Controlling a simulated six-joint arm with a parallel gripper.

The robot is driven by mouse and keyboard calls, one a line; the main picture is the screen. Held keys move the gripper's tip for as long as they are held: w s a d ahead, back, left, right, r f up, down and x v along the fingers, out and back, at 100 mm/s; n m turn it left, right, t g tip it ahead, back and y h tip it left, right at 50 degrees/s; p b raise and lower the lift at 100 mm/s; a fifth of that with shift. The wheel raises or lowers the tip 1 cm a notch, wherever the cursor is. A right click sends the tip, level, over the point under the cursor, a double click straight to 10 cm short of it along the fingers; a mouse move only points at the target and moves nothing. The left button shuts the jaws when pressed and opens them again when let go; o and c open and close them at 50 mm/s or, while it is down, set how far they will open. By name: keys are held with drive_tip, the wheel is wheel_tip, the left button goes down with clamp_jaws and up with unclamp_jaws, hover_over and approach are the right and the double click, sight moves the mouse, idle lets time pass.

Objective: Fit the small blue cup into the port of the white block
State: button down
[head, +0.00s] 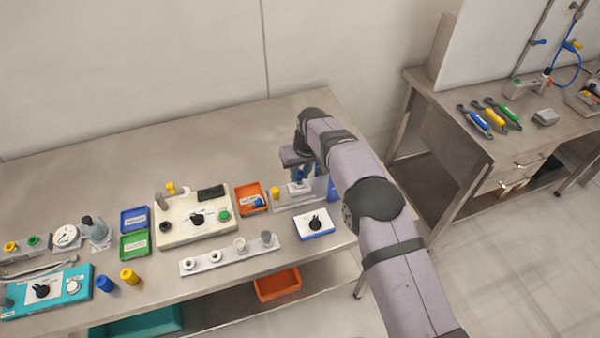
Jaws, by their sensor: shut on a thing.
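My gripper (299,177) points down over the right part of the near bench, at the end of my arm. It is shut on a small blue thing that looks like the small blue cup (301,172), mostly hidden by the fingers. A small white block (300,189) sits just below the fingertips on a grey plate. Its port is too small to make out, and I cannot tell whether the cup touches it.
An orange tray (239,206) with a blue piece and a yellow cup (275,192) lie left of the gripper. A blue-edged box with a black knob (314,238) and a pale rail (190,270) stand in front. The back left of the bench is clear.

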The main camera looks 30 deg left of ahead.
drive_tip(key=shift+f+b, duration=0.35)
drive_tip(key=shift+f, duration=0.15)
idle(0.3)
drive_tip(key=c, duration=1.5)
unclamp_jaws()
drive_tip(key=shift+r, duration=0.1)
drive_tip(key=shift+p+v, duration=1.55)
drive_tip(key=shift+v, duration=1.4)
